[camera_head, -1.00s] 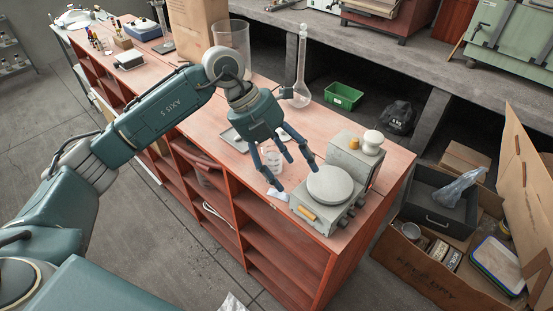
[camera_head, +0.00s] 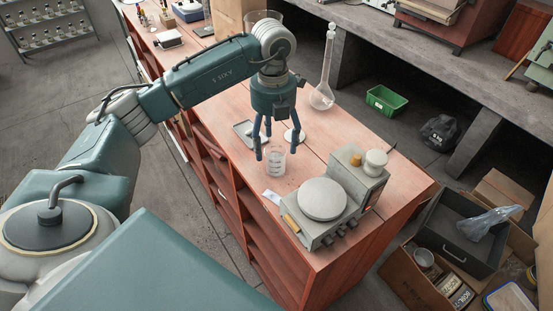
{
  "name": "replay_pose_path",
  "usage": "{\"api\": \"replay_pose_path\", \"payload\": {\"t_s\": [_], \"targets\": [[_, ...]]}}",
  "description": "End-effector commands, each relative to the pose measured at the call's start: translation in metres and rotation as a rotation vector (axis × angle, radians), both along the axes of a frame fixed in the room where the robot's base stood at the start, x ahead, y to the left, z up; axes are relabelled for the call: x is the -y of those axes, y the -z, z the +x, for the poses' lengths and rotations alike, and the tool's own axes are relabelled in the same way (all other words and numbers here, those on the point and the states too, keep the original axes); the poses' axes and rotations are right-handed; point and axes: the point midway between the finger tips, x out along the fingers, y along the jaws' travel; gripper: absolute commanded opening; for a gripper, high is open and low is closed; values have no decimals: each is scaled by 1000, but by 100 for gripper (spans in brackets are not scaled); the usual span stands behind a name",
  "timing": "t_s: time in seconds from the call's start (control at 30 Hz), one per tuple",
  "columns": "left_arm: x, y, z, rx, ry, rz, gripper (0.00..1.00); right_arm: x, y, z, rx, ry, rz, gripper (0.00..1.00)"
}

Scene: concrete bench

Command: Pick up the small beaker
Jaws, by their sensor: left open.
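The small beaker (camera_head: 276,162) is clear, with markings on its side, and stands upright on the reddish bench top. My left gripper (camera_head: 274,150) points down over the beaker, its fingers spread. One finger is at the beaker's left and another rises behind its rim; I cannot tell whether they touch it. The left gripper holds nothing that I can see. My right gripper is not in view.
A grey balance-like device (camera_head: 320,204) with a round plate stands right of the beaker. A tall glass flask (camera_head: 323,92) stands behind. A small tray (camera_head: 241,129) lies behind left. A white slip (camera_head: 271,196) lies near the front edge.

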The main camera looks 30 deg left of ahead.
Motion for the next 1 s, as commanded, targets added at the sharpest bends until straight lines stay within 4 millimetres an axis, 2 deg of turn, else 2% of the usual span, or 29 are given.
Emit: {"api": "replay_pose_path", "payload": {"t_s": [0.07,0.17,0.33,0.5,0.73,0.77,1.0], "targets": [[0,5,0,-1,1,-1,68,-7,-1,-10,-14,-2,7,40],[0,12,1,-2,1,-1,68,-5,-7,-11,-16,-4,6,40],[-3,36,4,-4,0,-1,68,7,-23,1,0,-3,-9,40],[-2,56,4,0,2,-2,68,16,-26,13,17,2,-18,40],[-2,59,5,2,3,-2,68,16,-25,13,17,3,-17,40],[-2,59,5,2,3,-3,66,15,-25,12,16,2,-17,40],[-2,58,5,2,2,-2,18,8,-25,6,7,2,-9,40]]}}
